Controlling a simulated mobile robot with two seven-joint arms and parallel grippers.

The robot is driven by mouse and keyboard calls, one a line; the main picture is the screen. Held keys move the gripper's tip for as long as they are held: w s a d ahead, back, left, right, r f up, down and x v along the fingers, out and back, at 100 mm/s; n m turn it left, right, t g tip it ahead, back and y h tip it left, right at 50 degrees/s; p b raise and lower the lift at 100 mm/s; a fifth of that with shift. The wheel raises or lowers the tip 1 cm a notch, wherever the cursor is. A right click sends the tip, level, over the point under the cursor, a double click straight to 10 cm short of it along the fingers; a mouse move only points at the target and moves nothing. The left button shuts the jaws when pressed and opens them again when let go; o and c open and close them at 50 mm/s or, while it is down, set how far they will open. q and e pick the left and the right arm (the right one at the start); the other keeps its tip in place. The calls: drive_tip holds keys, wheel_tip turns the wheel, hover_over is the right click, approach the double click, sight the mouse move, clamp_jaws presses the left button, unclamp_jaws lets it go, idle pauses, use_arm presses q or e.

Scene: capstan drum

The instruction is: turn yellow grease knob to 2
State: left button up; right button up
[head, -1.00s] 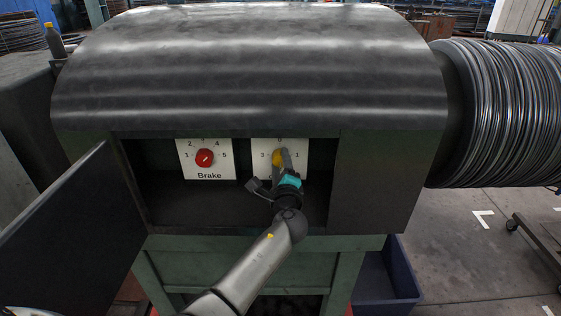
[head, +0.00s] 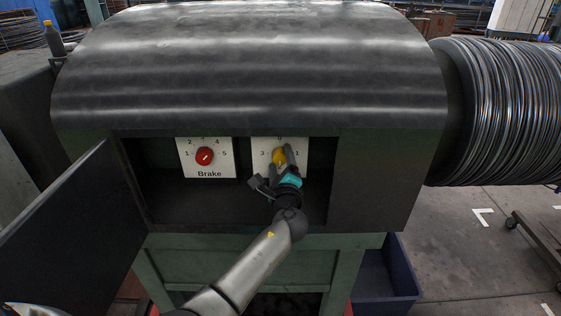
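The yellow grease knob (head: 278,156) sits on the right white dial plate (head: 302,146) inside the open recess. A 3 shows on its left and a 1 on its right; the top mark is partly cut off by the housing edge. The lower part of the plate, with any 2, is hidden behind my gripper. My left gripper (head: 281,162) is at the knob, its two dark fingers apart, one on the right of the knob and one at its lower left. Contact and the knob's pointer direction cannot be made out. My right gripper is not in view.
The recess walls and the open door (head: 75,225) bound the space. A wire-wound drum (head: 500,112) is at right, a blue bin (head: 385,275) below.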

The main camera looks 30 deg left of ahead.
use_arm(q)
drive_tip(key=shift+o, duration=0.2)
drive_tip(key=v, duration=1.5)
drive_tip(key=shift+s, duration=0.15)
drive_tip(key=shift+f, duration=0.1)
